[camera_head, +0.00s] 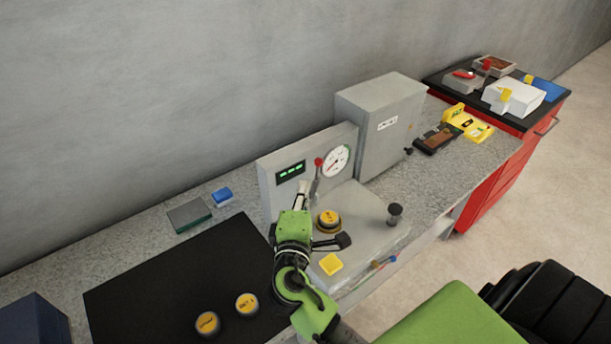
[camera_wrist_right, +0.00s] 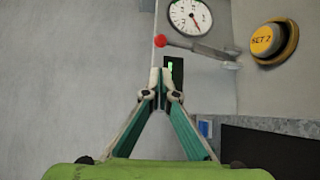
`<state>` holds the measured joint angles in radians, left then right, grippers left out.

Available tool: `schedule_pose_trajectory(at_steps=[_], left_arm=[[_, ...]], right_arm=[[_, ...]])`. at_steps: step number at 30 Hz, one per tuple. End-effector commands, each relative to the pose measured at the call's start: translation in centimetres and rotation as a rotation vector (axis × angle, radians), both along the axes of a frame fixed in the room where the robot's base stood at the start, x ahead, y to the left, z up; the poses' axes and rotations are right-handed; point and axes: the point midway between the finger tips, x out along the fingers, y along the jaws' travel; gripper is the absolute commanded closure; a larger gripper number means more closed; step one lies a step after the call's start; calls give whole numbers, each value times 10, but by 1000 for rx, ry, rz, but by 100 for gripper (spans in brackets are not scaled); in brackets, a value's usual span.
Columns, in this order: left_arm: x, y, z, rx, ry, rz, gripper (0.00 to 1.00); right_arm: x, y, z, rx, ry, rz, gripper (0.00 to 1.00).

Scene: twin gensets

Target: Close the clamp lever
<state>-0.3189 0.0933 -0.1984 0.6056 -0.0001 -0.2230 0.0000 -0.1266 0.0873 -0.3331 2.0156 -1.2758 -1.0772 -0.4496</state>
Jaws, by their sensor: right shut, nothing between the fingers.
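The clamp lever stands up on the grey test unit, with a red knob (camera_head: 318,162) at its top. In the right wrist view the lever's metal bar (camera_wrist_right: 205,49) runs sideways from the red knob to a pivot near the yellow SET 2 disc (camera_wrist_right: 266,40). That disc (camera_head: 329,216) sits in a round seat on the unit's top in the head view. My right gripper (camera_head: 303,186) is shut and empty, just left of the lever. Its fingertips (camera_wrist_right: 160,76) appear below the knob in the wrist view, with a visible gap. My left gripper is not in view.
A gauge (camera_head: 336,161) and green display (camera_head: 290,169) are on the panel behind. A black knob (camera_head: 394,212) and yellow square (camera_head: 331,264) are on the unit. Two yellow discs, one of them this disc (camera_head: 247,304), lie on the black mat (camera_head: 170,270). A grey cabinet (camera_head: 380,125) stands right.

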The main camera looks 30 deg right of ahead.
Motion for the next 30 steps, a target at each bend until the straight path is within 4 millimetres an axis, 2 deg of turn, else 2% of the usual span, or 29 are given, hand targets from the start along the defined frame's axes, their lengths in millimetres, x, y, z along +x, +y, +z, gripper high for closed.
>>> schedule_pose_trajectory(at_steps=[10, 18, 30], left_arm=[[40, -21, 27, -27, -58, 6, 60], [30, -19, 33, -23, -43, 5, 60], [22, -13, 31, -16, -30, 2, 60]], right_arm=[[48, -39, 0, -3, 0, -2, 100], [69, -56, -5, 1, -1, -2, 100], [71, -58, -7, 2, 0, -1, 100]])
